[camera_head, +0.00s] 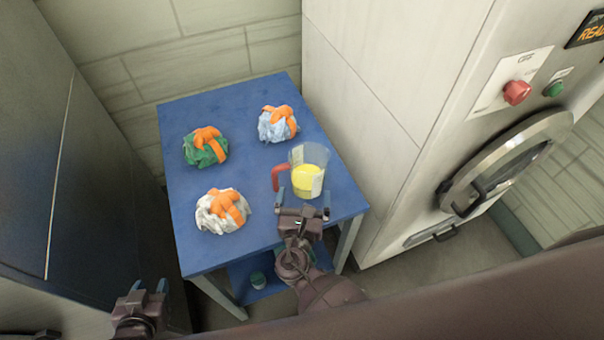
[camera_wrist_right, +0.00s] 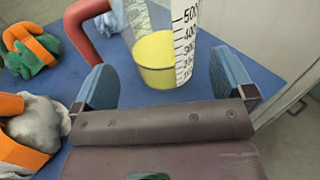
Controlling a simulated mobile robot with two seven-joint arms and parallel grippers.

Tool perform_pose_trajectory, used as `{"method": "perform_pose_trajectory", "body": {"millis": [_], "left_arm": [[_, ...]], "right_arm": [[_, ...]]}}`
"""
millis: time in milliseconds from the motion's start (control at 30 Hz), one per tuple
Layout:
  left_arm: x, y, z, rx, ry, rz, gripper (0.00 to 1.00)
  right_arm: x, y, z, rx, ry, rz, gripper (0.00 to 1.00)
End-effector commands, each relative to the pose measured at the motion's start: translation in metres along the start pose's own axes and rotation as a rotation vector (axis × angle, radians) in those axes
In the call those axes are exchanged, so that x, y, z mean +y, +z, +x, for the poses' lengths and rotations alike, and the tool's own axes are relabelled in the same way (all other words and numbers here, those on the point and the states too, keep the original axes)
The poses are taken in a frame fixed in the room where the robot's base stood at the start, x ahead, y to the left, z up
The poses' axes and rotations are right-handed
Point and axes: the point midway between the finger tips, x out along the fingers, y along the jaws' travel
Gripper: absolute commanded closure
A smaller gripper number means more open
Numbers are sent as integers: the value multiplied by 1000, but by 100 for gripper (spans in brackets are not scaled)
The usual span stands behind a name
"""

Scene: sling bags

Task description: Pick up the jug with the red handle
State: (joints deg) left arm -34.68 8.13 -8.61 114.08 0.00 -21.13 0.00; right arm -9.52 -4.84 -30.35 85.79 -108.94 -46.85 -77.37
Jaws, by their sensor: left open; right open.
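The clear jug (camera_head: 308,171) with a red handle (camera_head: 280,177) and yellow contents stands upright on the blue table's right side. In the right wrist view the jug (camera_wrist_right: 158,60) shows a printed scale, with its red handle (camera_wrist_right: 88,20) to the left. My right gripper (camera_head: 304,198) is open at the near side of the jug. In the wrist view its blue fingers (camera_wrist_right: 165,84) are spread to either side of the jug's lower part, and the jug lies just beyond them. My left gripper (camera_head: 150,287) is open and empty, low at the left, away from the table.
On the blue table (camera_head: 262,211) lie a green bag (camera_head: 197,155), a pale blue bag (camera_head: 270,128) and a white bag (camera_head: 211,214), each with orange straps. A white machine (camera_head: 400,80) stands close at the table's right.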

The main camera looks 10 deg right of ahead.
Motion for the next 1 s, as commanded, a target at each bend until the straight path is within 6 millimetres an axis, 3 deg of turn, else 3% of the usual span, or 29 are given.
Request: {"method": "perform_pose_trajectory", "body": {"millis": [433, 767, 1000], "left_arm": [[0, -9, 0, 10, 1, 1, 57], [0, -9, 0, 10, 1, 1, 57], [0, -8, -1, 8, 0, 1, 57]], "right_arm": [[-3, 0, 48, 0, 0, 0, 0], [-3, -1, 53, 0, 0, 1, 0], [-3, -1, 53, 0, 0, 1, 37]]}}
